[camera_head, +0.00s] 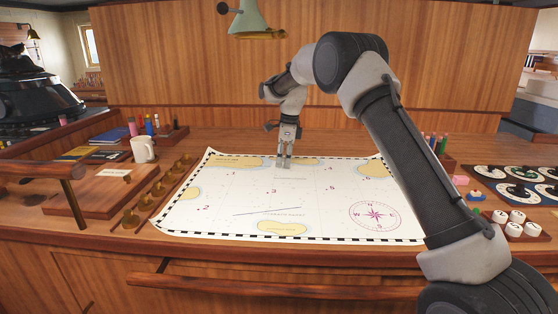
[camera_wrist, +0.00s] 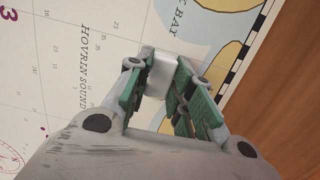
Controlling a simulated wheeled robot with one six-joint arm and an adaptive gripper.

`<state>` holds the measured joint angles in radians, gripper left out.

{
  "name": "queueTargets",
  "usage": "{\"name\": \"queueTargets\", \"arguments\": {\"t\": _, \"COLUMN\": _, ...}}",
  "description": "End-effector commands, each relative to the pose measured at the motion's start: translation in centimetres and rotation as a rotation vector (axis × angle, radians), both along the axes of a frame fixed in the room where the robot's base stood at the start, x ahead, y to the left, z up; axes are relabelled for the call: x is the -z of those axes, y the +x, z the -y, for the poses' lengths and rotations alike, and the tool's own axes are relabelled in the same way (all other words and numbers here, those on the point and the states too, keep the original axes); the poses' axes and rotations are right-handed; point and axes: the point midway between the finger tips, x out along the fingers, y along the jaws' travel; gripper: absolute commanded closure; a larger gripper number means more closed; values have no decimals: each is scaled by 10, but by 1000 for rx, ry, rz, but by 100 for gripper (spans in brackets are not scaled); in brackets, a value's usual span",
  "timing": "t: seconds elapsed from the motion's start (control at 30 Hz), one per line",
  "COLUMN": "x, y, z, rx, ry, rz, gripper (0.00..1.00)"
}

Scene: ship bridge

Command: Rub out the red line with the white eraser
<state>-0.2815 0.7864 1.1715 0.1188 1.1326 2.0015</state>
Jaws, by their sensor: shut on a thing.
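My gripper (camera_head: 284,163) is over the far edge of the white sea chart (camera_head: 235,190), near its middle. In the wrist view my gripper (camera_wrist: 157,85) is shut on a white block, the white eraser (camera_wrist: 160,70), held between its green-padded fingers. The chart lies under the eraser; I cannot tell whether they touch. I make out no clearly red line in either view. A thin dark line (camera_head: 267,211) runs across the near middle of the chart, well in front of my gripper. The far side of the eraser and the chart beneath it are hidden.
A white mug (camera_head: 143,149) and a wooden rack with brass pieces (camera_head: 163,190) stand left of the chart. At right are a pink block (camera_head: 460,180), round dials (camera_head: 520,192) and white cylinders (camera_head: 516,217). A wooden panel (camera_head: 190,70) rises behind the desk.

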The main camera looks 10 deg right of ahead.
Motion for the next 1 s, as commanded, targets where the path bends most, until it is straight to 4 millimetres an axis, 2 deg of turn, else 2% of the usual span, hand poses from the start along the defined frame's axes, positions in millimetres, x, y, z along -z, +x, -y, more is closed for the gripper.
{"name": "queueTargets", "arguments": {"t": 0.27, "x": 0, "y": 0, "z": 1, "rx": 0, "ry": 0, "rz": 0, "gripper": 96}}
{"name": "queueTargets", "arguments": {"t": 0.6, "x": 1, "y": 1, "z": 23, "rx": 0, "ry": 0, "rz": 0, "gripper": 96}}
{"name": "queueTargets", "arguments": {"t": 1.0, "x": 1, "y": 1, "z": 29, "rx": 1, "ry": 0, "rz": -1, "gripper": 96}}
